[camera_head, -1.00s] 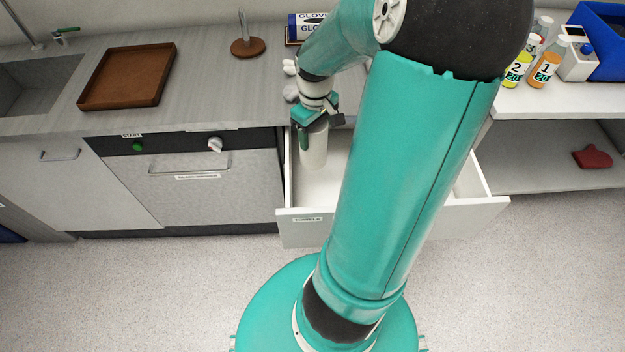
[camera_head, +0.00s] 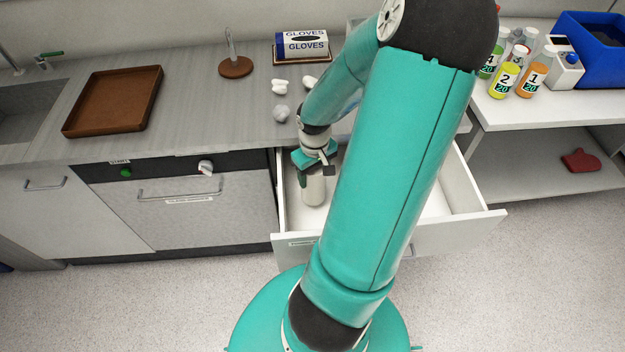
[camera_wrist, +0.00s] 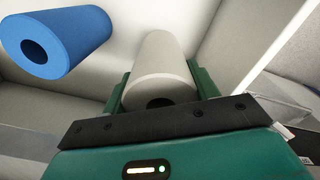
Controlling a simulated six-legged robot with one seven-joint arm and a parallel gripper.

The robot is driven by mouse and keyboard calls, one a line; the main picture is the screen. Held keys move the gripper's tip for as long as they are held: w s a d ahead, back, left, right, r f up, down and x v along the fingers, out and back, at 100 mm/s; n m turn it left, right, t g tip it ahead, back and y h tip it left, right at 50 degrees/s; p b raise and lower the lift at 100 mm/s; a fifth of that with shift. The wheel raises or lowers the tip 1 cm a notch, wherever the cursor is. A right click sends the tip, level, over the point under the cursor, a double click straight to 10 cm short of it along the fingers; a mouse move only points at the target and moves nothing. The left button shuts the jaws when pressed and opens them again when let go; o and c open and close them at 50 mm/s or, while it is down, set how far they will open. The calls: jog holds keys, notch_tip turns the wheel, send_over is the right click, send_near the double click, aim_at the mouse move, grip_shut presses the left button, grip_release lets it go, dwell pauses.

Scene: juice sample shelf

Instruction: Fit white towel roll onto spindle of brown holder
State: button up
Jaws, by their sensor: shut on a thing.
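The white towel roll (camera_head: 313,190) stands upright in the open drawer (camera_head: 370,247) of the counter. It also shows in the wrist view (camera_wrist: 163,68), between the two green fingers. My gripper (camera_head: 313,170) is shut on the roll from above, near its top end. The brown holder (camera_head: 236,67) is a round base with a thin upright spindle (camera_head: 230,42), bare, on the counter behind and left of the drawer. A blue roll (camera_wrist: 60,42) lies left of the white roll in the wrist view; my arm hides it in the head view.
A brown tray (camera_head: 113,98) lies on the counter at left. Crumpled white pieces (camera_head: 280,86) and a gloves box (camera_head: 302,44) are near the holder. Bottles (camera_head: 505,79) stand on the right shelf. The drawer walls (camera_head: 468,185) surround the roll.

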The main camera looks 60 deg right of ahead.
jog(key=shift+w+f, duration=0.1)
jog(key=shift+f, duration=1.65)
jog(key=shift+f, duration=0.2)
jog(key=shift+f, duration=0.1)
jog(key=o, duration=1.1)
jog(key=shift+d, duration=0.1)
notch_tip(320, 180, up, 13)
jog(key=shift+f, duration=0.15)
